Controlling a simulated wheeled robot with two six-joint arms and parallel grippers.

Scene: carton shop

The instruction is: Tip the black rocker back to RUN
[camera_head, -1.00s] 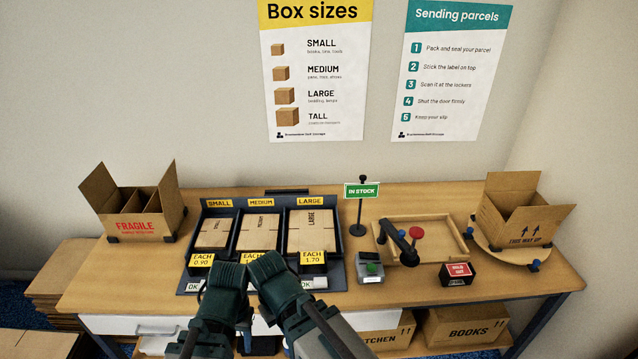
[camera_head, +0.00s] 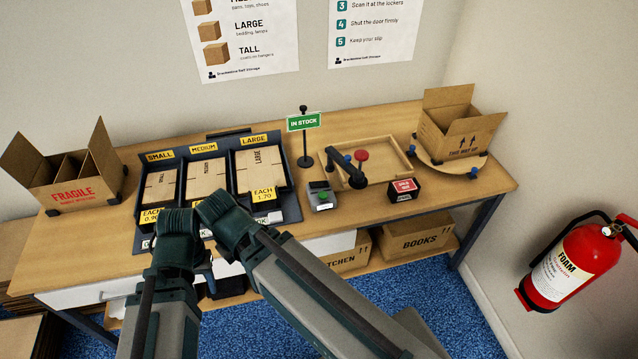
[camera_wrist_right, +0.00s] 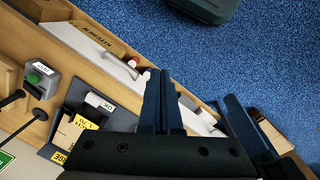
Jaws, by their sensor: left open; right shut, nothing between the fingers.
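On the bench in the head view, a small black block (camera_head: 404,188) with a red label stands right of a grey box with a green button (camera_head: 322,196). A black lever arm (camera_head: 350,168) lies between and behind them. I cannot read a RUN mark on any of these, or tell which is the black rocker. My left gripper (camera_head: 207,268) is open at the bench's front edge, its fingers mostly hidden. My right gripper (camera_wrist_right: 162,75) is shut and empty in the wrist view, its two fingers together. The grey box also shows there (camera_wrist_right: 40,80), apart from the fingers.
A black carton tray (camera_head: 292,212) stands behind my grippers. An IN STOCK sign (camera_head: 304,122) stands at its right. A FRAGILE carton (camera_head: 72,188) is at the left, another carton (camera_head: 462,132) at the right. A fire extinguisher (camera_head: 572,262) hangs on the right wall.

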